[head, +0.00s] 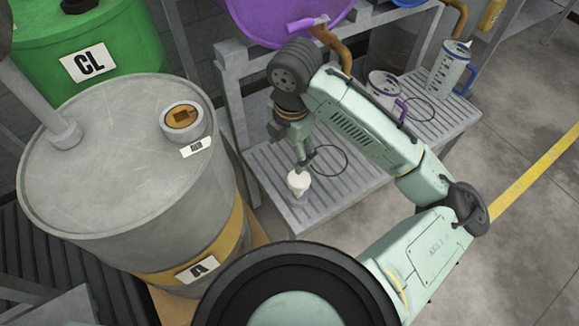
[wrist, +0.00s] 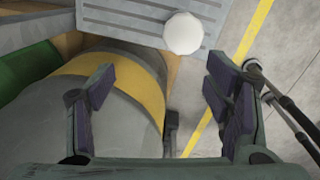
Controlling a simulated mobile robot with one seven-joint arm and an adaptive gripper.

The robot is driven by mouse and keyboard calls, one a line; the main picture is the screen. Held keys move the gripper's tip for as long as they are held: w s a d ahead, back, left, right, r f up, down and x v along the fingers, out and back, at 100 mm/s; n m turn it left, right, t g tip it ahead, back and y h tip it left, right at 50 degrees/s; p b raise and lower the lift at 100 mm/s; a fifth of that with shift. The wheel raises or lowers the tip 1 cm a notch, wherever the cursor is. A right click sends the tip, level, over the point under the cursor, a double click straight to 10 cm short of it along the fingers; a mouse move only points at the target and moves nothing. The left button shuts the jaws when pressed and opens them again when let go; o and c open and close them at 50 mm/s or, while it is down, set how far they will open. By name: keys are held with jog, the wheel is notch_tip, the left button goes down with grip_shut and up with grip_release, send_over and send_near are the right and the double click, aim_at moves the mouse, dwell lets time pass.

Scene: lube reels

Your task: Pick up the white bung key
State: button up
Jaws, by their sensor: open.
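A small white object, which I take to be the white bung key (head: 298,183), is on the slatted grey bench near its front left edge. In the wrist view the white bung key (wrist: 183,33) shows as a pale, roughly round shape at the top, beyond the fingertips. My gripper (head: 305,157) is just above and behind it in the head view. In the wrist view my gripper (wrist: 163,88) is open, its dark pads wide apart with nothing between them. I cannot tell whether a fingertip touches the key.
A grey drum (head: 110,150) marked A with a yellow band stands left of the bench (head: 350,197). A green drum (head: 120,40) is behind it. A purple reel (head: 270,15) hangs above. Clear measuring jugs (head: 447,68) stand at the bench's right end. Open floor lies right.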

send_over(299, 178)
jog(key=a, duration=0.1)
jog(key=shift+n+g+h, duration=0.3)
jog(key=shift+g, duration=0.1)
jog(key=f, duration=0.5)
jog(key=shift+s+f, duration=0.25)
jog(key=shift+s, duration=0.05)
jog(key=shift+w+d+f, duration=0.1)
jog(key=shift+d+f, duration=0.05)
jog(key=shift+f, duration=0.85)
jog(key=shift+w+d+f, duration=0.1)
jog(key=shift+f, duration=0.95)
jog(key=shift+w+d+f, duration=0.1)
jog(key=shift+d+f, duration=0.05)
jog(key=shift+f, duration=0.85)
jog(key=shift+c, duration=0.2)
jog(key=c, duration=1.3)
jog(key=shift+r, duration=0.1)
